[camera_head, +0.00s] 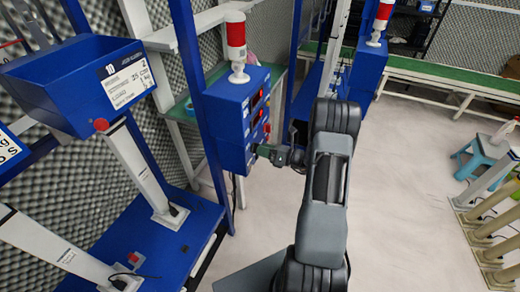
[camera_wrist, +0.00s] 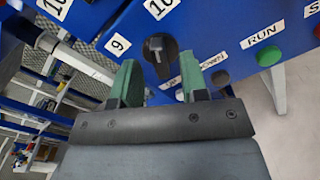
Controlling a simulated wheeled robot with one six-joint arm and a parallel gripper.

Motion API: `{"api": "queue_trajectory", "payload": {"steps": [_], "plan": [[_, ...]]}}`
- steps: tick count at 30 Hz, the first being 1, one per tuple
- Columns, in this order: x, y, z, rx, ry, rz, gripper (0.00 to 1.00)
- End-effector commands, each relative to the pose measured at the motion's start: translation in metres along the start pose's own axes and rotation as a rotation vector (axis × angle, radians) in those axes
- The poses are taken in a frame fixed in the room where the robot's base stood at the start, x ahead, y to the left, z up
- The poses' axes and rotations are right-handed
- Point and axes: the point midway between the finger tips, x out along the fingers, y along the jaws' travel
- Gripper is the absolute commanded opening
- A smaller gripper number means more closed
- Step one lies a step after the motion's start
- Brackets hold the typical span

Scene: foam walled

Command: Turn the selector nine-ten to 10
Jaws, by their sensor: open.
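The knob lies just beyond the fingertips, and I see no clear contact. In the head view my gripper (camera_head: 262,153) is at the lower front of the blue control box (camera_head: 230,115); the selector cannot be made out there.
A red-and-white beacon (camera_head: 236,45) tops the box. A blue bin (camera_head: 80,85) stands left.

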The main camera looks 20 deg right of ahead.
Motion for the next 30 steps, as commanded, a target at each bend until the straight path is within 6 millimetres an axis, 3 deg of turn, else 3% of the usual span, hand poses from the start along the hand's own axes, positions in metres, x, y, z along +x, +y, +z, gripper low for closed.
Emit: {"api": "queue_trajectory", "payload": {"steps": [9, 15, 21, 30], "plan": [[-0.067, -0.001, -0.001, 0.0, -0.003, -0.004, 0.4], [-0.098, -0.001, 0.0, -0.001, -0.003, -0.002, 0.4], [-0.114, 0.0, 0.0, -0.001, -0.001, 0.0, 0.4], [-0.118, 0.0, 0.0, 0.0, -0.001, 0.001, 0.4]]}}
